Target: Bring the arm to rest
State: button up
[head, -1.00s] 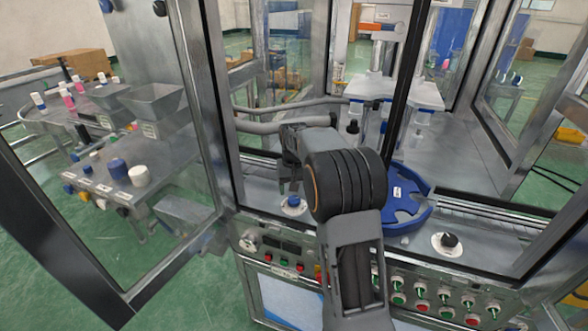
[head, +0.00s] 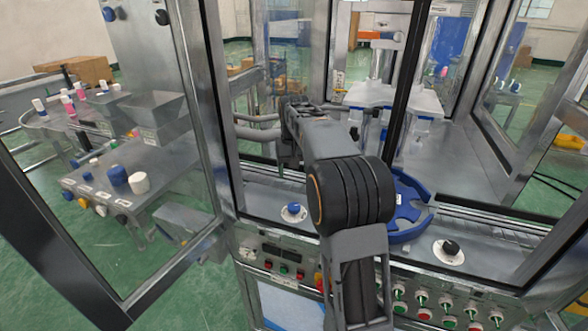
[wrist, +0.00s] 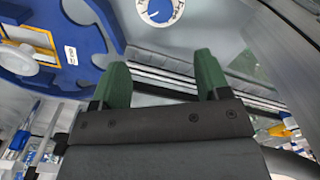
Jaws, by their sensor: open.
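My gripper (wrist: 160,80) shows in the wrist view with its two green-tipped fingers apart and nothing between them. In the head view my gripper (head: 287,152) is at the far end of my raised arm, above the machine's deck, and its fingers are hard to make out. A blue knob on a white dial (head: 293,212) sits on the deck below it. The dial also shows in the wrist view (wrist: 160,10), beyond the fingertips. The blue star-wheel (head: 412,222) is on the deck to the right, partly hidden by my arm.
A metal door frame (head: 215,120) stands left of my arm and a dark upright (head: 402,100) to its right. Hoses (head: 255,133) run behind my gripper. Buttons and switches (head: 440,300) line the front panel. A conveyor table (head: 85,120) with bottles is outside at left.

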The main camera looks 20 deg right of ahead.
dwell(0.4)
jog(key=s+a+f+n+t, duration=0.1)
jog(key=s+a, duration=0.4)
jog(key=s, duration=0.6)
jog(key=s+a+f+n+t, duration=0.1)
jog(key=s+a+f, duration=0.3)
jog(key=s, duration=0.8)
jog(key=shift+s+a+f+n+t, duration=0.2)
jog(key=shift+s+a+n+t, duration=0.1)
jog(key=shift+a+t, duration=0.5)
